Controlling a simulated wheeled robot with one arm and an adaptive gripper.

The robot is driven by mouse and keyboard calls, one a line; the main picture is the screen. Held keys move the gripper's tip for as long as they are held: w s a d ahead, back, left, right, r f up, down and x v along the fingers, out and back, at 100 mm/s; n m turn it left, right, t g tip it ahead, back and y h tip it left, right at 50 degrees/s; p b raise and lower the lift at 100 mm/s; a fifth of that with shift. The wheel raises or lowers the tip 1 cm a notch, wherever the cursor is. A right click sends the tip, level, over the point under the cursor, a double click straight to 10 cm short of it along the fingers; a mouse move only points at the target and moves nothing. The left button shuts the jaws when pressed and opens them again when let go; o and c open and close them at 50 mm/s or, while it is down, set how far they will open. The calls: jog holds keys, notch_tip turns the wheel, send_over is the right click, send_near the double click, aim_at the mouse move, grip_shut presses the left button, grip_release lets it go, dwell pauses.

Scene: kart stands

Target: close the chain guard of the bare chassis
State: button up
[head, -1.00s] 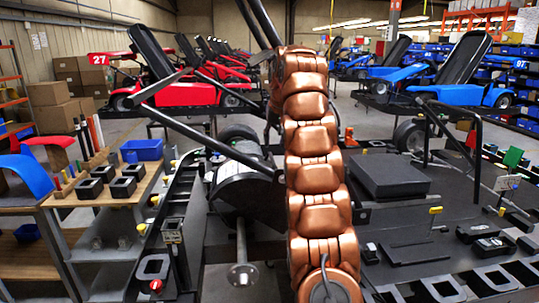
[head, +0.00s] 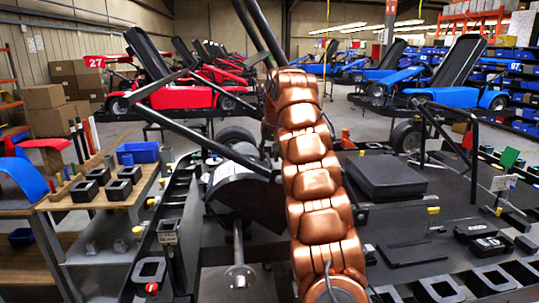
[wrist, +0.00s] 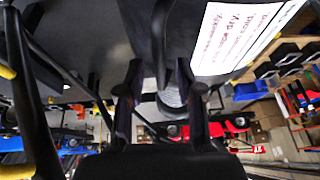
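The bare chassis, a black frame with bars (head: 208,130), stands just left of my copper-coloured arm in the head view. A dark rounded housing (head: 240,190) on it may be the chain guard; I cannot tell how far open it stands. A metal axle with a round hub (head: 240,275) sticks out below it. My gripper (wrist: 162,88) shows in the wrist view with its two dark fingers apart. A black rod-like part (wrist: 161,45) shows beyond and between them; contact cannot be told. In the head view the gripper is hidden or lost among dark bars.
A white printed label (wrist: 240,35) lies on a dark surface in the wrist view. A workbench with black trays (head: 118,190) stands left. A flat black box (head: 385,178) lies right of my arm. Red karts (head: 185,97) and blue karts (head: 440,92) stand behind.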

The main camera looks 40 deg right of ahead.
grip_shut()
jog(key=shift+a, duration=0.1)
dwell(0.4)
jog(key=shift+w+a+f+g+h, duration=0.15)
jog(key=shift+w+a+g+h, duration=0.15)
jog(key=shift+w+a, duration=0.35)
jog(key=shift+w+a+f+g+h, duration=0.1)
jog(key=shift+w+a+g+h, duration=0.2)
jog(key=shift+a, duration=0.4)
jog(key=shift+w, duration=0.1)
jog(key=shift+o, duration=0.5)
grip_release()
jog(key=shift+d, duration=0.1)
